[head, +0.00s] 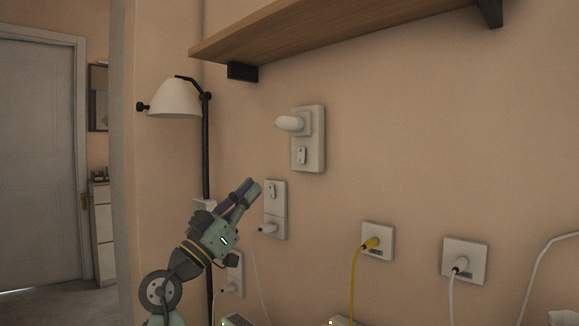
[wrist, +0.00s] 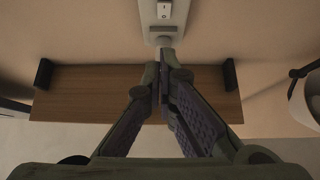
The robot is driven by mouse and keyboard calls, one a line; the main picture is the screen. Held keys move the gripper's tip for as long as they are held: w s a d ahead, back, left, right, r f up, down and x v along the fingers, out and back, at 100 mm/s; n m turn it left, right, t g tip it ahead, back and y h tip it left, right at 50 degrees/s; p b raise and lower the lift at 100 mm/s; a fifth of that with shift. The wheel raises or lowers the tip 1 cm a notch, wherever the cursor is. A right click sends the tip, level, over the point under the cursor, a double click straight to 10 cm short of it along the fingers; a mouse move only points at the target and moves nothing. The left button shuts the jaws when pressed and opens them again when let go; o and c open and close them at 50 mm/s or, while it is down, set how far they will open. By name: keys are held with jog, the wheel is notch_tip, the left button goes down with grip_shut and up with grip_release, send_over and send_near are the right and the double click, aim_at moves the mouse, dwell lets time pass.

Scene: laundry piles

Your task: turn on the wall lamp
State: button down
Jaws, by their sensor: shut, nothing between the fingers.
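The wall lamp (head: 317,147) is a pale upright plate on the wall with a white bulb sticking out to the left. It has a small rocker switch (head: 301,155) below the bulb. I see no clear glow from the bulb. In the wrist view, which is upside down, the lamp plate (wrist: 148,22) shows at the top with its switch (wrist: 163,10). My gripper (head: 250,187) is shut and empty, pointing up and right. In the head view it appears below and left of the lamp, apart from it. Its fingertips (wrist: 164,58) also show in the wrist view.
A wooden shelf (head: 330,30) hangs above the lamp. A switch-and-socket plate (head: 280,207) is just right of my gripper. A floor lamp with a white shade (head: 174,98) stands at left. A yellow plug (head: 371,243) and a white plug (head: 460,265) with cords are lower right.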

aim_at(302, 149)
jog(key=p+x, duration=0.1)
jog(key=x, duration=0.3)
jog(key=w+d+f+p+x, duration=0.1)
jog(key=x, duration=0.3)
jog(key=f+p+x, duration=0.1)
jog(key=x, duration=0.3)
jog(key=shift+w+d, duration=0.35)
jog(key=shift+w, duration=0.05)
